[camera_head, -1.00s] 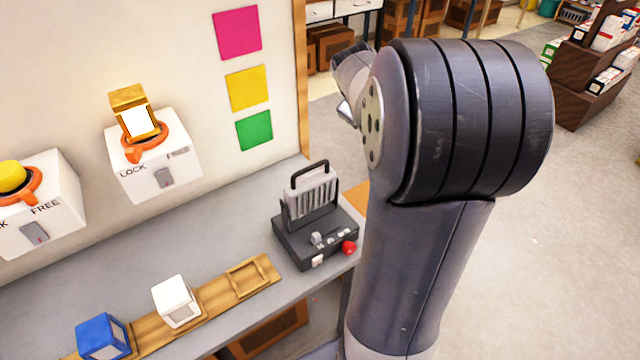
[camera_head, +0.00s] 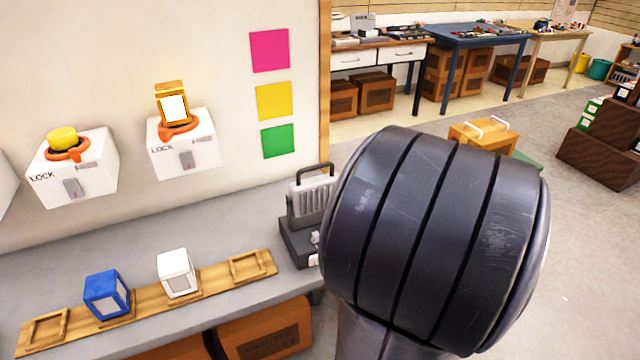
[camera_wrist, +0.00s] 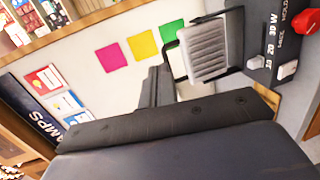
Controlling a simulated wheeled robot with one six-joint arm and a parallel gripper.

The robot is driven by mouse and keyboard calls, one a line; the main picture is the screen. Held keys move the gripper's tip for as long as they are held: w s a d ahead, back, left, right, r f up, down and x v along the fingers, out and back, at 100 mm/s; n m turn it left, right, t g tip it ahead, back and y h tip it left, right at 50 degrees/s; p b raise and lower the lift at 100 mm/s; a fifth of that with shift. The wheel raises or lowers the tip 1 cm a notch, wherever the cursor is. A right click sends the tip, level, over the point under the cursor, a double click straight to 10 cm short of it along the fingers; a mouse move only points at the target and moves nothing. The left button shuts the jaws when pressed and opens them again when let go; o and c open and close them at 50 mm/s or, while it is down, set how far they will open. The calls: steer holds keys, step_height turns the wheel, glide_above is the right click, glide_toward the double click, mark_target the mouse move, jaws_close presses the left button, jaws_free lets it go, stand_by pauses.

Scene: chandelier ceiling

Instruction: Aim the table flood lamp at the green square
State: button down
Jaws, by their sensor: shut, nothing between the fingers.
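The table flood lamp (camera_head: 312,199) stands at the right end of the grey bench in the head view, with a ribbed grey head, a carry handle and a dark base. My arm covers its right part. In the wrist view, the lamp head (camera_wrist: 208,50) and its base with a red knob (camera_wrist: 305,21) show at the upper right. The green square (camera_head: 278,141) is lowest in a column of three on the wall; it also shows in the wrist view (camera_wrist: 171,30). My gripper (camera_wrist: 160,72) is shut and empty, left of the lamp head; the head view hides it.
Pink (camera_head: 269,50) and yellow (camera_head: 274,100) squares hang above the green one. White wall boxes (camera_head: 184,152) with lock switches are at left. A wooden rack (camera_head: 215,280) holds blue and white cubes on the bench. Open floor lies to the right.

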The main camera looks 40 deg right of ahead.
steer(key=w+f+n+y+p, duration=0.1)
steer(key=w+f, duration=0.1)
steer(key=w, duration=1)
steer(key=shift+w+d+t, duration=0.3)
steer(key=shift+w, duration=0.05)
steer(key=shift+f, duration=0.15)
steer(key=shift+w+d+b, duration=0.15)
steer(key=shift+w+b, duration=0.45)
steer(key=shift+b, duration=0.1)
